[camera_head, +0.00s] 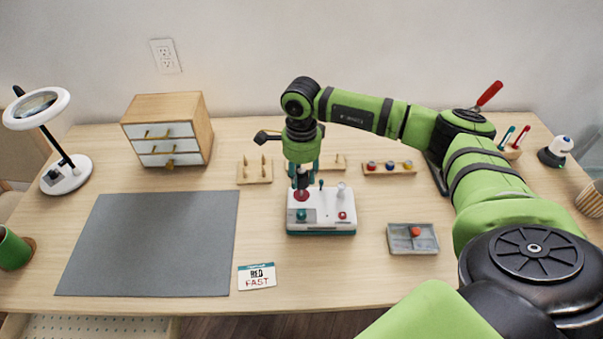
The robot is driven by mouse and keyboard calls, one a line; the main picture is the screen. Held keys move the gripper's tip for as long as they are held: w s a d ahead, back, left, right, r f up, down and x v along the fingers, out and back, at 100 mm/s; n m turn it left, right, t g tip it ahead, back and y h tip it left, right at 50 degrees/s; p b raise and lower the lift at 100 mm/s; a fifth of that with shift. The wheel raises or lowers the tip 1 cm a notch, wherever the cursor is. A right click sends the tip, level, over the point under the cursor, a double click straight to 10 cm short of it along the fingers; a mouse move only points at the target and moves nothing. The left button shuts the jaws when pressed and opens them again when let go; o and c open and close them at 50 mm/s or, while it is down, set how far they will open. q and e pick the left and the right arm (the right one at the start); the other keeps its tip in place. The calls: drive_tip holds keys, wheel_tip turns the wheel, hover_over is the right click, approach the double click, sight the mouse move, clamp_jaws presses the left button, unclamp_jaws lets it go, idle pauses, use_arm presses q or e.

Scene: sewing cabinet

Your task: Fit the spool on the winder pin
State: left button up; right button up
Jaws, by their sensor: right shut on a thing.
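The winder (322,222) is a white box with a teal base in the middle of the table. My left gripper is out of view.
A card (257,276) reading "RED FAST" lies in front. A grey tray (399,240) holds a small red-orange piece. A rack (376,171) with several coloured pieces and a peg board (254,179) stand behind. The grey mat (150,245) at left is clear.

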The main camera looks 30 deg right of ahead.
drive_tip(key=shift+f+b, duration=0.6)
drive_tip(key=shift+b, duration=0.2)
idle(2.3)
drive_tip(key=shift+f+b, duration=1.45)
drive_tip(key=shift+f, duration=0.05)
idle(1.7)
drive_tip(key=o, duration=0.9)
drive_tip(key=shift+o, duration=0.2)
drive_tip(key=shift+r, duration=0.15)
wheel_tip(320, 180, up, 12)
